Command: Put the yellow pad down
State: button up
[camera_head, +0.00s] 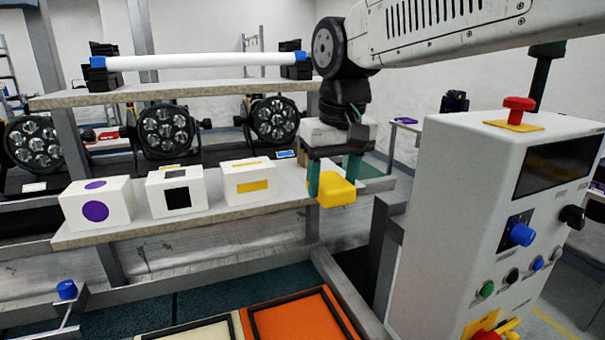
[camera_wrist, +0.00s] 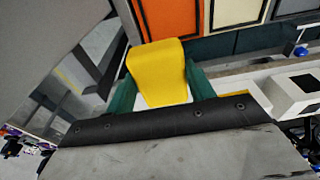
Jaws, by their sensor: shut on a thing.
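The yellow pad (camera_head: 337,190) is a small block with rounded edges, held in my gripper (camera_head: 336,184) between two green fingers. It hangs beside the right end of the lower shelf, at about the shelf's height in the head view; I cannot tell how far in front of the shelf it is. In the wrist view the yellow pad (camera_wrist: 160,72) fills the space between the green fingers of my gripper (camera_wrist: 162,88). The fingers are shut on its sides.
The lower shelf (camera_head: 200,227) bears white boxes with a purple circle (camera_head: 110,212), a black square (camera_head: 190,203) and a yellow bar (camera_head: 237,194). A control cabinet (camera_head: 450,210) stands close at right. Orange (camera_head: 290,317) and cream (camera_head: 200,333) panels lie below.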

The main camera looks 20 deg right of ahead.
jog(key=w, duration=1.2)
jog(key=shift+w+d, duration=0.1)
jog(key=shift+w, duration=0.15)
jog(key=shift+f, duration=1.75)
jog(key=shift+f, duration=0.1)
jog(key=o, duration=1)
notch_tip(320, 180, up, 12)
jog(key=s, duration=0.2)
jog(key=s+d+f, duration=0.1)
jog(key=s+f, duration=0.8)
jog(key=s, duration=0.5)
jog(key=s+d+f, duration=0.1)
jog(key=s+f, duration=0.8)
jog(key=s, duration=0.5)
jog(key=shift+d, duration=0.4)
